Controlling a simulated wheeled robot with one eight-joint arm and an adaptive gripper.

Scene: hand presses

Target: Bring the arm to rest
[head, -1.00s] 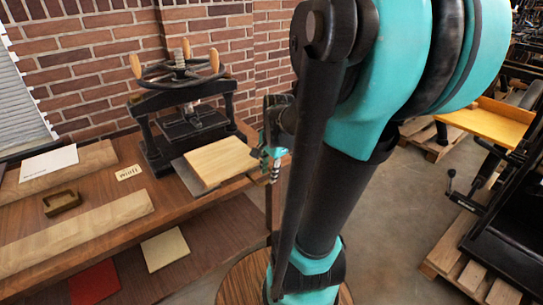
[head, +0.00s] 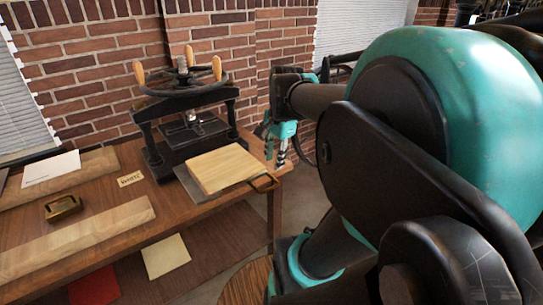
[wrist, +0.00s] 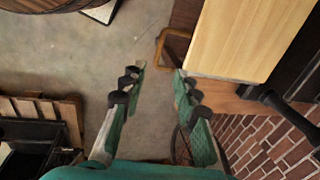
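My gripper (head: 282,157) hangs at the right end of the wooden table (head: 110,238) in the head view, fingers pointing down. In the wrist view my gripper (wrist: 157,76) is open, with a clear gap between its fingers and only the concrete floor behind it. A light wooden board (head: 224,167) lies on a thin metal plate (head: 187,182) with a looped brown handle (head: 265,183). The handle and board also show in the wrist view, beyond and beside the right finger. The gripper appears apart from both. My arm fills the right side of the head view.
A black hand press (head: 187,105) with a handwheel stands behind the board, near a brick wall (head: 80,60). A white sheet (head: 50,168), a small label card (head: 130,179) and a small brown tray (head: 62,207) lie on the table's left. Open floor (wrist: 60,55) lies beside the table.

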